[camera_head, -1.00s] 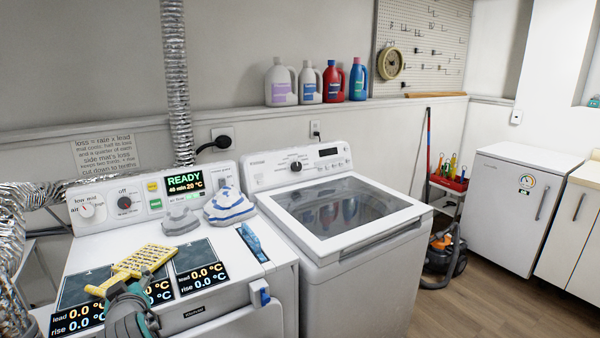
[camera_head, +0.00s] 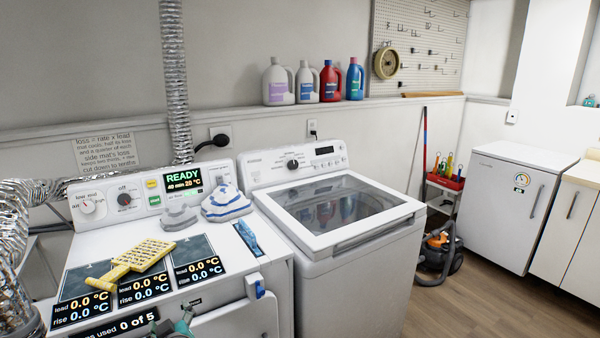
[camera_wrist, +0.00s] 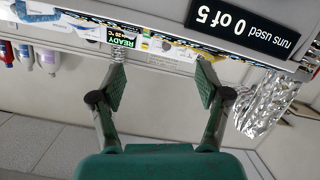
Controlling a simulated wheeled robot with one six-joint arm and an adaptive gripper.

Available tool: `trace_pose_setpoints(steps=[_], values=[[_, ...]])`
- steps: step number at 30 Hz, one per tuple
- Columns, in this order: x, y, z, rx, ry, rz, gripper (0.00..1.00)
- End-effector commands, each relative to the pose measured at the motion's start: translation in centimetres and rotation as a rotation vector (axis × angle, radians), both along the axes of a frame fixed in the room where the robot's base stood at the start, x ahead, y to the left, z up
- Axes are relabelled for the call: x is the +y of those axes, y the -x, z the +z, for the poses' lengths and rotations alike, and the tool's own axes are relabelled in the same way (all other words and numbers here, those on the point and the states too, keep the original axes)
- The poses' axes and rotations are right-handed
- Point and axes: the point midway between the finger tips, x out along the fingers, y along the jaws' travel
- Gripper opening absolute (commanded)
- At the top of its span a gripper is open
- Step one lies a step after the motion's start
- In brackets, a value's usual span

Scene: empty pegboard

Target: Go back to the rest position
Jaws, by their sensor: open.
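My gripper (camera_wrist: 160,88) shows in the wrist view with its two green-padded fingers spread apart and nothing between them. In the head view only a small part of my gripper (camera_head: 176,330) shows at the bottom edge, in front of the left machine. The left machine's white top (camera_head: 262,262) carries a yellow perforated piece (camera_head: 143,258) lying across the dark mats. The fingers are apart from it. In the wrist view the machine's front edge and a "runs used 0 of 5" sign (camera_wrist: 248,25) appear upside down above the fingers.
Folded cloths (camera_head: 226,204) and a blue tool (camera_head: 249,239) lie on the left machine. A white washer (camera_head: 350,270) stands to its right. A silver duct (camera_head: 14,290) runs along the left. Bottles (camera_head: 330,82) stand on the ledge. Floor (camera_head: 480,310) is clear at lower right.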

Motion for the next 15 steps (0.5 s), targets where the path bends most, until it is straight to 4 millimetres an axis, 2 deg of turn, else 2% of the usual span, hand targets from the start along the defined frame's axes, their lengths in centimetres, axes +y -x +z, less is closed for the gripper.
trace_pose_setpoints(steps=[1, 8, 15], values=[[-1.5, 0.3, -1.6, 0.006, 0.001, -0.01, 0.76], [-9.8, 2.9, -8.8, 0.023, -0.015, -0.058, 0.76], [-18.6, 7.6, -14.7, 0.039, -0.04, -0.115, 0.76]])
